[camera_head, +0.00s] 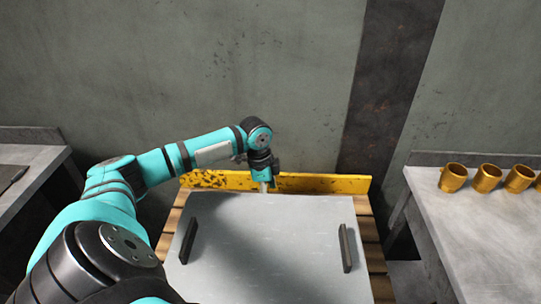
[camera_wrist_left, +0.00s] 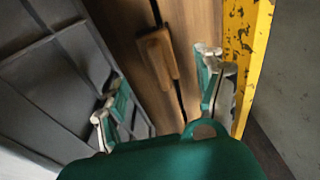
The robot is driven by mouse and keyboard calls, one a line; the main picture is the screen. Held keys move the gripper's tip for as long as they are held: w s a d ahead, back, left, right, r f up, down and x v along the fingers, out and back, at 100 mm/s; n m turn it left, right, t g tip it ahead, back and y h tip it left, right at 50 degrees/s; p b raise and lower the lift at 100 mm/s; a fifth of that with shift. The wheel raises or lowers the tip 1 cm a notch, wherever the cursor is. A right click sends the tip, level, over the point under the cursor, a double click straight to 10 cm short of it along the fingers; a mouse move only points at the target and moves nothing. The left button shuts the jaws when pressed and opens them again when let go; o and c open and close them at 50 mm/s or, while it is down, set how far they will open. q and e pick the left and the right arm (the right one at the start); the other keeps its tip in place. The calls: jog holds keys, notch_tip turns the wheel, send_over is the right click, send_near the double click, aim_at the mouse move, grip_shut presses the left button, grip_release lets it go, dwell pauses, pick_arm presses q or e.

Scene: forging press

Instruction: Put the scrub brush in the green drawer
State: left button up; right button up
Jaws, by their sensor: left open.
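A brown wooden block that looks like the scrub brush (camera_wrist_left: 157,57) lies on wooden slats in the left wrist view, across a dark gap between them. Its bristles are not visible. My left gripper (camera_head: 263,186) points down at the back edge of the grey box, just in front of the yellow board. In the left wrist view its two green fingers stand apart with nothing between them, and the brush lies beyond the tips. The brush cannot be made out in the head view. No green drawer shows in either view. My right gripper is not in view.
A large grey box (camera_head: 270,250) with two dark handles sits on a wooden pallet (camera_head: 368,228). A yellow scuffed board (camera_head: 320,184) stands along the back. A grey table (camera_head: 480,235) at right holds several brass cups (camera_head: 487,178). Another grey table (camera_head: 30,160) stands at left.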

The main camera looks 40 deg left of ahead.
pick_arm(q)
jog(key=shift+w+d+f, duration=0.1)
jog(key=shift+d+f, duration=0.05)
jog(key=shift+f, duration=0.8)
jog(key=shift+w+d+f, duration=0.15)
jog(key=shift+f, duration=0.75)
jog(key=shift+w+d+f, duration=0.1)
jog(key=shift+d+f, duration=0.05)
jog(key=shift+f, duration=0.8)
jog(key=c, duration=1.3)
